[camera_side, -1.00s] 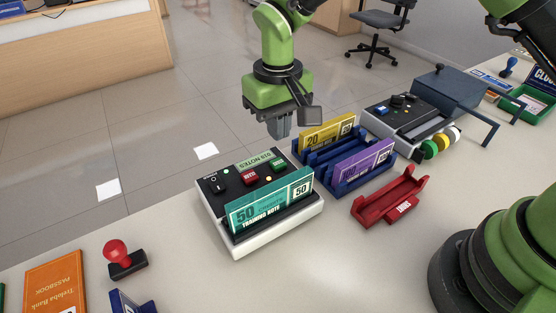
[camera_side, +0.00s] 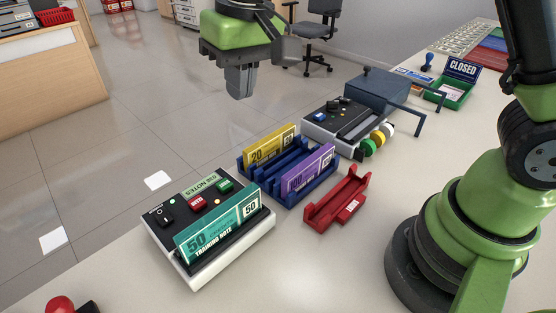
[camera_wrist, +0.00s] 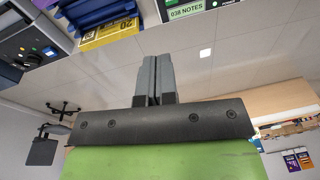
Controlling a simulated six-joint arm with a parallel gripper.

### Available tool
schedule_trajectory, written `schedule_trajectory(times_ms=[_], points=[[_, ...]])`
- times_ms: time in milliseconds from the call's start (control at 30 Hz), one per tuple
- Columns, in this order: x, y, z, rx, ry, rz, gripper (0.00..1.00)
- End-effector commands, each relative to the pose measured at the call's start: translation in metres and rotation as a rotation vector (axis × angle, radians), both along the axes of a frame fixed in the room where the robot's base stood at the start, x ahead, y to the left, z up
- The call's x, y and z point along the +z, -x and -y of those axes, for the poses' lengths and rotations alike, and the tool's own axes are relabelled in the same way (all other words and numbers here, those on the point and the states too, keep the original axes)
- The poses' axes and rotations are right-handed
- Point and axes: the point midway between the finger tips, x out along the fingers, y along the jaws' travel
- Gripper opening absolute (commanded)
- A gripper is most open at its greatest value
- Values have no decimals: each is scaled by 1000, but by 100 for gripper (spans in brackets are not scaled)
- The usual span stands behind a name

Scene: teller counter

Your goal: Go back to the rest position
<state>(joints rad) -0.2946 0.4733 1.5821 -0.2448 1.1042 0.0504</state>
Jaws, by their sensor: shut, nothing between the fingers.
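My gripper (camera_side: 240,84) hangs in the air at the top of the side view, above and behind the note machine and the blue rack. Its fingers are together with nothing between them, and they also show closed in the wrist view (camera_wrist: 156,78). The teal 50 training note (camera_side: 218,226) stands in the slot of the black and white note machine (camera_side: 180,270). The yellow 20 note (camera_side: 270,146) and the purple note (camera_side: 307,170) stand in the blue rack (camera_side: 326,193). My gripper touches none of these.
A red holder (camera_side: 338,200) lies right of the rack. Behind it are another black-topped machine (camera_side: 335,120) with coloured discs, a dark grey box (camera_side: 375,92) and a green tray (camera_side: 450,97). A red-knobbed stamp (camera_side: 60,305) is at front left. Air around my gripper is clear.

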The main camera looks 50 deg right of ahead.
Motion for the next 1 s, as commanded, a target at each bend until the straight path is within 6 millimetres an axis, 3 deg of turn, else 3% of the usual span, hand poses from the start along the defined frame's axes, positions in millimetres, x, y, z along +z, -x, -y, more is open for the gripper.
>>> schedule_trajectory(times_ms=[33,100,200,367,500,700,1000], points=[[21,12,11,-25,-23,39,0],[41,29,23,-53,-49,82,0],[65,57,39,-93,-83,149,0],[87,106,61,-155,-130,257,0],[91,147,74,-207,-161,349,0],[84,184,81,-256,-188,439,0],[79,193,82,-269,-194,464,0]])
